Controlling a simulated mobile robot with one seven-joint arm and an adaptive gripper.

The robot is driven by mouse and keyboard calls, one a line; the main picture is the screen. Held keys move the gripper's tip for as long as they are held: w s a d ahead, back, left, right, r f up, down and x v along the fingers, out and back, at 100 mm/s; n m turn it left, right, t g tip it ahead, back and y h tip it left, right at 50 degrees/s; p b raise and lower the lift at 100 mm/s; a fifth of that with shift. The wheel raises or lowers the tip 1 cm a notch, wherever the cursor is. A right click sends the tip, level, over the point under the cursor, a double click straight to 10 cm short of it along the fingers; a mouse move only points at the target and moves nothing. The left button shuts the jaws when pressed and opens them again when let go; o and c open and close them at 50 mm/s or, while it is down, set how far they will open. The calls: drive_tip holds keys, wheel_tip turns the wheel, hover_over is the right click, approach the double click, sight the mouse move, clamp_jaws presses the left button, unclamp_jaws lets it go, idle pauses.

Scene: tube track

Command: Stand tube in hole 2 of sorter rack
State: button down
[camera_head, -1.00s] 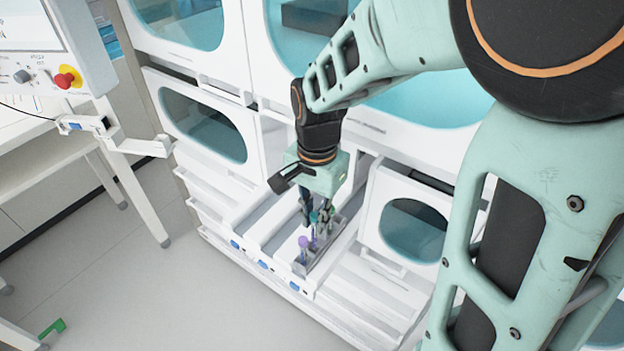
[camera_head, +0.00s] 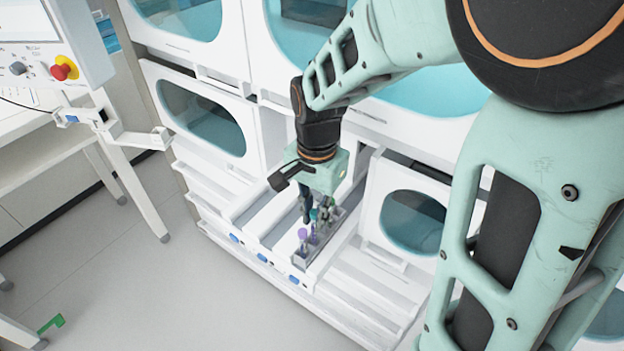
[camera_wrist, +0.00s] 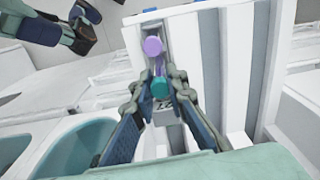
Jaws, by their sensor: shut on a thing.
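My gripper (camera_wrist: 160,96) is shut on a tube with a teal cap (camera_wrist: 160,86). In the head view my gripper (camera_head: 318,213) is low over the narrow grey sorter rack (camera_head: 301,263), with the teal cap (camera_head: 313,214) at its fingertips. A purple-capped tube (camera_head: 303,234) stands in the rack's near end, just in front of the held tube. It also shows in the wrist view (camera_wrist: 152,46). The held tube's lower end is hidden, so I cannot tell whether it is in a hole. The fingers hide the rack's holes behind it.
The rack sits in a white slotted drawer with blue round marks (camera_head: 263,257) on its front. White cabinets with teal windows (camera_head: 413,226) stand close on both sides and behind. A white table (camera_head: 60,150) is at the left.

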drive_tip(key=shift+f, duration=0.35)
drive_tip(key=c, duration=1.8)
unclamp_jaws()
drive_tip(key=shift+c, duration=0.2)
drive_tip(key=shift+r, duration=0.15)
wheel_tip(320, 180, up, 12)
drive_tip(key=shift+s+d, duration=0.1)
